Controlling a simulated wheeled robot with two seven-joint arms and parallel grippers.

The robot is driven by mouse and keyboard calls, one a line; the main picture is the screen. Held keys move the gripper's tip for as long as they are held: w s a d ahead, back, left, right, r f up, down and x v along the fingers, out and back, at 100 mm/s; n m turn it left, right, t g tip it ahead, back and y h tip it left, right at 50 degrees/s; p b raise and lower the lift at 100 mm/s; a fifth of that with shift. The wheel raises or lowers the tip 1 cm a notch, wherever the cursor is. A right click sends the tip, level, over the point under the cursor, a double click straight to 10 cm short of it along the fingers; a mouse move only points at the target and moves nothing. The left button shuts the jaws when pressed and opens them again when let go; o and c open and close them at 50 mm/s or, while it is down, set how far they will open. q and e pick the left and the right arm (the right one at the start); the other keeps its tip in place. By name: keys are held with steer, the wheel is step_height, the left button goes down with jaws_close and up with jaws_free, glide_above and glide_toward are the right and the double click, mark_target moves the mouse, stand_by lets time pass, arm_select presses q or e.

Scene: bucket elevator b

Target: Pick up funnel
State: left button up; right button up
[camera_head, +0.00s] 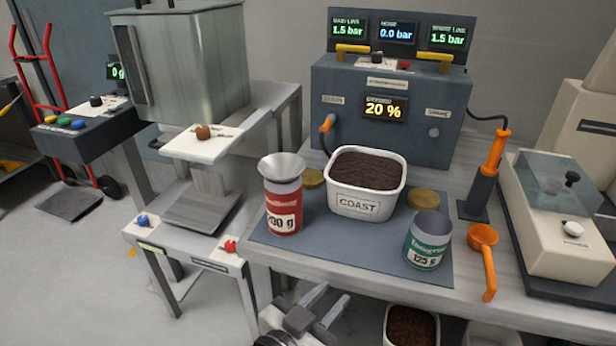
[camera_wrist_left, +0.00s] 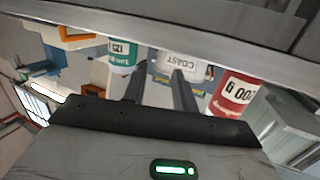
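The grey metal funnel (camera_head: 282,167) sits upright in the mouth of the red 200 g can (camera_head: 283,208), at the left of the dark mat on the table. The red can also shows upside down in the left wrist view (camera_wrist_left: 236,96), where I cannot make out the funnel. My left gripper (camera_head: 333,296) is low in front of the table's front edge, below and right of the can. Its two fingers stand apart with nothing between them, as the left wrist view (camera_wrist_left: 161,78) shows. My right gripper is in neither view.
The white COAST tub (camera_head: 358,205) of dark grounds and a green 125 g can (camera_head: 428,246) stand right of the funnel. An orange scoop (camera_head: 484,258) lies further right. The table's front edge (camera_head: 350,282) lies between my left gripper and the mat.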

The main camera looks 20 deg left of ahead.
arm_select(q)
steer(key=w+d+r+m+t+h, duration=0.25)
steer(key=d+r+m+h, duration=0.65)
steer(key=r, duration=0.6)
steer(key=s+d+r+m+g+h, duration=0.5)
steer(key=d+r+m+g+h, duration=0.45)
steer(key=m+g, duration=0.45)
steer(key=s+d+m+g+y, duration=0.1)
steer(key=s+d+m+g, duration=0.2)
steer(key=m+g, duration=0.45)
steer(key=m+t+y+b, duration=0.2)
steer(key=m+t+y, duration=0.4)
steer(key=y, duration=2.4)
glide_toward(297, 174)
steer(key=shift+n, duration=0.25)
steer(key=p+x, duration=0.2)
steer(key=x, duration=0.6)
steer(key=shift+a+f, duration=0.15)
steer(key=shift+f, duration=0.1)
